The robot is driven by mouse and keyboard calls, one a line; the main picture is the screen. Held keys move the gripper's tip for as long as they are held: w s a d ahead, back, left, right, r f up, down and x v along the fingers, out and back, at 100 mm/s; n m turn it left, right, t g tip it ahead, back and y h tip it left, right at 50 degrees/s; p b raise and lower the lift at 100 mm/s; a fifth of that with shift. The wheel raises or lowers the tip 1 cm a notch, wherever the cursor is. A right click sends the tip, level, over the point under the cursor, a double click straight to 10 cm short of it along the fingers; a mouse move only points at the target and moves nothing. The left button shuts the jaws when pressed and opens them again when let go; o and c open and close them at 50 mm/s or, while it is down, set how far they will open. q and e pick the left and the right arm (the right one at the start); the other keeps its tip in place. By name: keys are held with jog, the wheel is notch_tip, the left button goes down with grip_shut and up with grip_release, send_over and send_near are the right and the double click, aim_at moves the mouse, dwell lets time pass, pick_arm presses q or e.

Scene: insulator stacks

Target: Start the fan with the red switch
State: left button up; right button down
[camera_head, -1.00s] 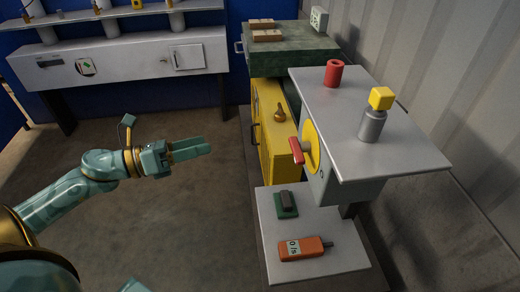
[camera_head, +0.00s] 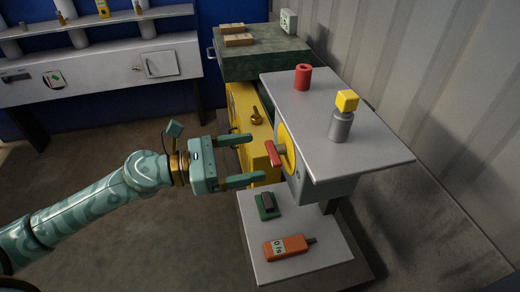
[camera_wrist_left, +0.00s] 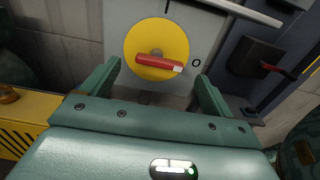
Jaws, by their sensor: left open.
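The red switch (camera_head: 272,153) is a red handle on a round yellow plate (camera_head: 287,150), on the side of a grey box under a grey tabletop. In the left wrist view the red handle (camera_wrist_left: 150,62) lies across the yellow disc (camera_wrist_left: 157,37), its white tip pointing right, near an "O" mark. A line mark stands above the disc. My left gripper (camera_head: 256,159) is open and empty, its fingers pointing at the switch. In the wrist view its fingers (camera_wrist_left: 157,80) sit to either side of the handle, apart from it. I cannot make out a fan. My right gripper is not in view.
The grey tabletop (camera_head: 375,150) carries a red cylinder (camera_head: 303,77) and a grey canister (camera_head: 341,126) with a yellow cube (camera_head: 347,100). A lower shelf (camera_head: 325,240) holds an orange device (camera_head: 286,247) and a green block (camera_head: 267,206). A yellow cabinet (camera_head: 243,110) stands behind.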

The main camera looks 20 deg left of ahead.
aim_at(277, 153)
pick_arm(q)
jog(key=x, duration=0.2)
jog(key=shift+w+d+r+p, duration=0.15)
jog(key=shift+d+p, duration=0.05)
jog(key=shift+p, duration=0.1)
jog(key=shift+w+d, duration=0.25)
jog(key=shift+d, duration=0.15)
jog(key=c, duration=1)
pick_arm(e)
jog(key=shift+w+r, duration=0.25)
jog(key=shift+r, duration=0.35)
